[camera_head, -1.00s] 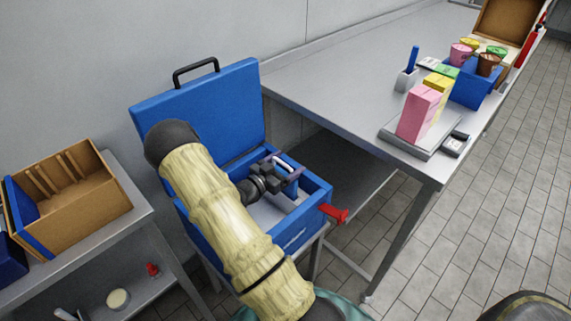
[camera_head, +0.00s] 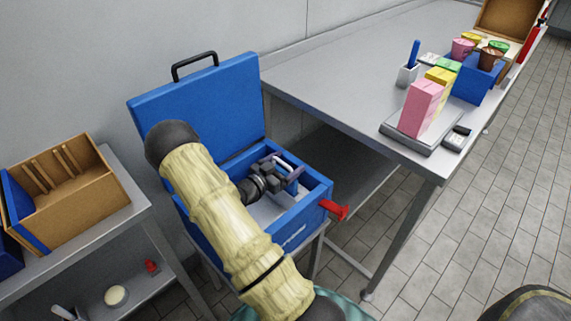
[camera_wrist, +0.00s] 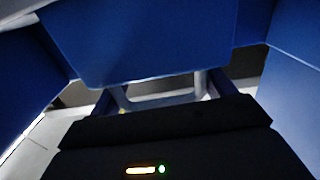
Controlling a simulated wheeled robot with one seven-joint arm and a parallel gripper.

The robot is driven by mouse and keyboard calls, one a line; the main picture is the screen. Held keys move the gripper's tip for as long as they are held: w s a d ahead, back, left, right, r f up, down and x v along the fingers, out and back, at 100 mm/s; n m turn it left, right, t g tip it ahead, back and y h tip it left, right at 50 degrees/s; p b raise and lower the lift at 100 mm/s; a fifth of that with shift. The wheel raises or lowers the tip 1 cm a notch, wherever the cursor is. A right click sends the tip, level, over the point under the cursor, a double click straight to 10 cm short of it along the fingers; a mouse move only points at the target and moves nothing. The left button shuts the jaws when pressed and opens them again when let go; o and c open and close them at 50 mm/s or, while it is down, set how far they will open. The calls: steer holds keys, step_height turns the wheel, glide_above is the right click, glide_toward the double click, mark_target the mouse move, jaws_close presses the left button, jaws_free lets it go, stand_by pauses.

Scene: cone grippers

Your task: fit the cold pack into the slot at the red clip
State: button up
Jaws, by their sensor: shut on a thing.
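The blue cold box (camera_head: 327,191) stands with its lid (camera_head: 200,105) open against the wall. The red clip (camera_head: 333,209) sticks out from its right front wall. My gripper (camera_head: 289,173) is inside the box's opening, near the far right wall, and shut on the cold pack's pale handle (camera_head: 287,160). In the wrist view, the handle (camera_wrist: 160,102) runs between my fingers (camera_wrist: 163,92), and the blue panel (camera_wrist: 150,40) beyond it appears to be the cold pack. The slot at the clip cannot be made out, and the pack's lower part is hidden.
A steel table (camera_head: 330,75) stands at the right, with a scale (camera_head: 408,138), a pink carton (camera_head: 421,110) and a blue bin (camera_head: 476,80). A low shelf (camera_head: 125,215) at the left carries a brown crate (camera_head: 85,205). The box walls surround my gripper closely.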

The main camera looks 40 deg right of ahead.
steer(key=o, duration=1.6)
steer(key=shift+f, duration=0.1)
step_height(320, 180, up, 10)
steer(key=p, duration=0.2)
